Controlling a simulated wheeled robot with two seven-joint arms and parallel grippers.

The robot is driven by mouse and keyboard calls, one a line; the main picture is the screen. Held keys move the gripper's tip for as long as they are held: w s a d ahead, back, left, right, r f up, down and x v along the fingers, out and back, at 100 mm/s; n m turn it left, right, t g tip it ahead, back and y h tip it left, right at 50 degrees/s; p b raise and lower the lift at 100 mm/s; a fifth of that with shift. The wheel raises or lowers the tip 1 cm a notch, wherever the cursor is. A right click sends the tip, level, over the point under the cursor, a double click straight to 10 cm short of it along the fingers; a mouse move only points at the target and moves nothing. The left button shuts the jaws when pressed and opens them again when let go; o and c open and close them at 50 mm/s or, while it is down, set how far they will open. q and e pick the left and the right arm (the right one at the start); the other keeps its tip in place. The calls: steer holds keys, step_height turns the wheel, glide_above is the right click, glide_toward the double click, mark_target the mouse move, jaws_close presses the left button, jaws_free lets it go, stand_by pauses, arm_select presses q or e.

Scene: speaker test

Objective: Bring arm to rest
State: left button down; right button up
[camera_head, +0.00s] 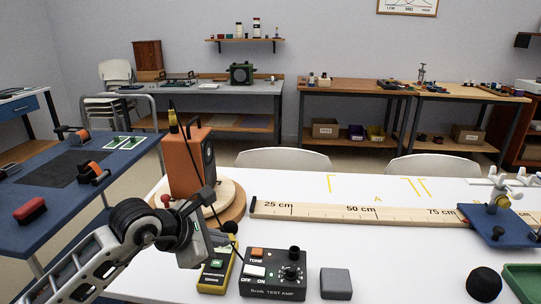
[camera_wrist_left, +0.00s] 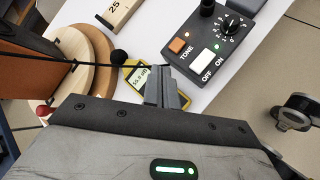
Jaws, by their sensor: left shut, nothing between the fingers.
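My left arm enters from the left in the head view, and its gripper (camera_head: 200,236) is over the near left part of the white table (camera_head: 375,265), in front of the orange speaker (camera_head: 187,162). In the left wrist view the two fingers (camera_wrist_left: 165,88) are shut together with nothing between them. Beyond the fingertips lies a yellow meter (camera_wrist_left: 133,75) with a lit display, partly hidden by them. I cannot tell the exact gap from the fingers to the meter. My right gripper is not in view.
The speaker stands on a round wooden turntable (camera_head: 236,205). A black test amp (camera_head: 273,272), a grey block (camera_head: 336,284), a black ball (camera_head: 484,284) and a long wooden ruler (camera_head: 340,211) are on the table. A blue bench (camera_head: 60,215) stands at the left. Table space right of the grey block is clear.

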arm_select(q)
steer(key=s+d+r+n+t+h+p, duration=0.1)
steer(key=s+d+r+n+h, duration=0.4)
steer(key=s+d+n+h, duration=0.55)
steer(key=s+a+f+n+t+y+p, duration=0.1)
steer(key=a+f+n+t+y, duration=0.35)
steer(key=n, duration=0.95)
steer(key=s+a+f+n+t+y, duration=0.1)
steer(key=a+f+n+t+y, duration=0.4)
steer(key=n, duration=0.9)
steer(key=s+a+f+n+g+y, duration=0.1)
steer(key=s+f+n+g+y, duration=0.2)
steer(key=s+f+n+g, duration=0.4)
step_height(320, 180, down, 3)
steer(key=shift+s+r+n+g+p, duration=0.1)
steer(key=shift+s+n+g+p, duration=0.3)
steer(key=shift+s+n, duration=0.85)
